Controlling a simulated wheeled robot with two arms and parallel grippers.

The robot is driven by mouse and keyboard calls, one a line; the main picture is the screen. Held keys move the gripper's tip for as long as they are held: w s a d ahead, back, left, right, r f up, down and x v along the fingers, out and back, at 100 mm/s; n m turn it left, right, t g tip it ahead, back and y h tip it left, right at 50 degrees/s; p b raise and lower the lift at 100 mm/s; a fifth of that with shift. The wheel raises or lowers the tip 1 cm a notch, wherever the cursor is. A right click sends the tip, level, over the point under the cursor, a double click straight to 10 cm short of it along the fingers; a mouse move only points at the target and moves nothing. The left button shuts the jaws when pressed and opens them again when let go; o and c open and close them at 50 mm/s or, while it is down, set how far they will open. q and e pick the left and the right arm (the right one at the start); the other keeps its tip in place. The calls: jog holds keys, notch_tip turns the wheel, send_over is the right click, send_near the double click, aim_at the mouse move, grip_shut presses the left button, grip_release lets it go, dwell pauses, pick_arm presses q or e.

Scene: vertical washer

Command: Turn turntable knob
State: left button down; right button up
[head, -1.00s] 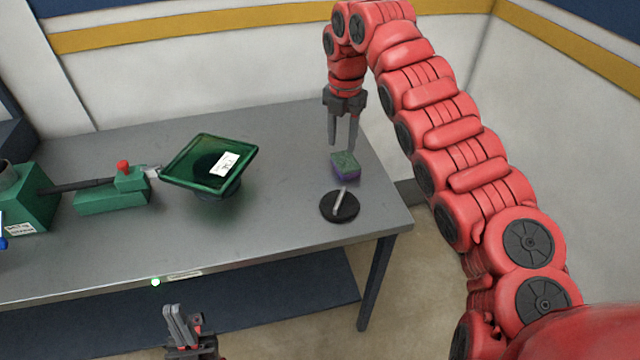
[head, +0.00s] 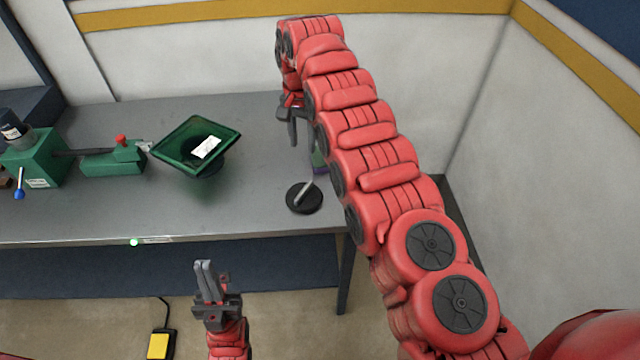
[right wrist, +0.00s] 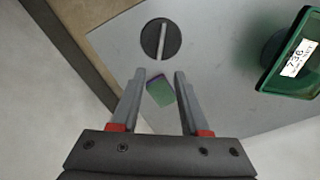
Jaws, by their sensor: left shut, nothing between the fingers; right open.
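A black round disc (head: 297,201) with a pale bar handle (head: 305,188) lies near the right front of the grey table. Both the disc (right wrist: 152,44) and handle (right wrist: 162,42) also show in the right wrist view. My right gripper (head: 290,136) is open and empty above the table, farther back than the disc. In the right wrist view, its fingertips (right wrist: 160,73) point toward the disc, apart from it. My left gripper (head: 204,266) is shut and empty in front of the table.
A green and purple block (right wrist: 161,92) shows between the right fingers in the wrist view, below them. A green square dish (head: 170,150) with a label stands left of the disc. A green machine (head: 45,165) with a blue-tipped lever (head: 19,190) is farther left. A yellow pedal (head: 158,346) is on the floor.

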jog(key=b, duration=1)
send_over(304, 190)
jog(key=shift+m, duration=0.4)
notch_tip(304, 190, down, 10)
jog(key=shift+f, duration=0.15)
jog(key=shift+d+f+p, duration=0.1)
jog(key=shift+f+p, duration=0.25)
jog(key=shift+p, duration=0.65)
jog(key=f+p, duration=0.1)
jog(key=f, duration=0.4)
jog(key=shift+a+f, duration=0.2)
jog(key=shift+f, duration=0.65)
jog(key=shift+d, duration=0.1)
grip_shut()
